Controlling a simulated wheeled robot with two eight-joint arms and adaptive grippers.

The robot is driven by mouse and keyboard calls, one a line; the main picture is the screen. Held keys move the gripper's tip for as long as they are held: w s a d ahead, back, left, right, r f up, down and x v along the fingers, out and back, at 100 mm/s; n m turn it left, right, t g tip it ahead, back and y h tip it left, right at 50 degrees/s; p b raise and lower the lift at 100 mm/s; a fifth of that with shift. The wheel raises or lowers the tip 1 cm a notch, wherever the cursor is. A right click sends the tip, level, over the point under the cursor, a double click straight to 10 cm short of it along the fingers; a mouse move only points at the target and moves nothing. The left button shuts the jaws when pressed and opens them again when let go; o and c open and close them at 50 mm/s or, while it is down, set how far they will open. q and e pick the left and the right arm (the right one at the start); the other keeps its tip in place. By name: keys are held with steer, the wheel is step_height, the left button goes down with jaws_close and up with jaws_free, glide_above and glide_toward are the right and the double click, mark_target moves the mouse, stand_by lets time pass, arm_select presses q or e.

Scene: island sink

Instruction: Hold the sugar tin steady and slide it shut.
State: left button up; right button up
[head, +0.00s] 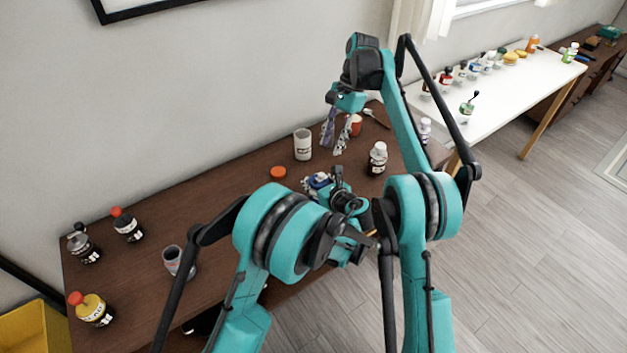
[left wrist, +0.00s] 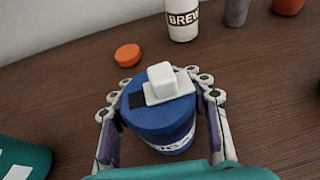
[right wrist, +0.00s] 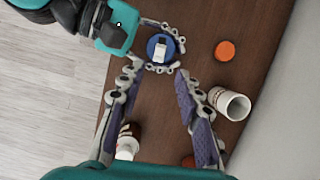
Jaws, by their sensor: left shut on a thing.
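The blue sugar tin (left wrist: 160,128) stands upright on the brown table. On its top is a white slide with a raised block (left wrist: 163,80), and a dark patch, seemingly the opening, (left wrist: 137,100) shows at its left. My left gripper (left wrist: 160,95) is shut around the tin, one finger on each side. The tin (head: 318,181) is small and partly hidden by my left arm in the head view. My right gripper (head: 334,148) is open and empty, raised behind the tin. In the right wrist view its fingers (right wrist: 157,85) are spread, with the tin (right wrist: 160,48) beyond the tips.
An orange disc (head: 278,172) lies left of the tin. A white BREW canister (head: 303,145) stands behind it, near the wall. A white-capped bottle (head: 377,158) stands to the right. A red cup (head: 355,125) is partly behind my right fingers. Several bottles stand at the table's left end.

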mark_target(321, 174)
stand_by(0.6)
steer(key=s+a+r+n+t+h, duration=0.3)
steer(key=n, duration=1.5)
step_height(321, 174, down, 12)
steer(key=shift+w, duration=0.1)
jaws_close()
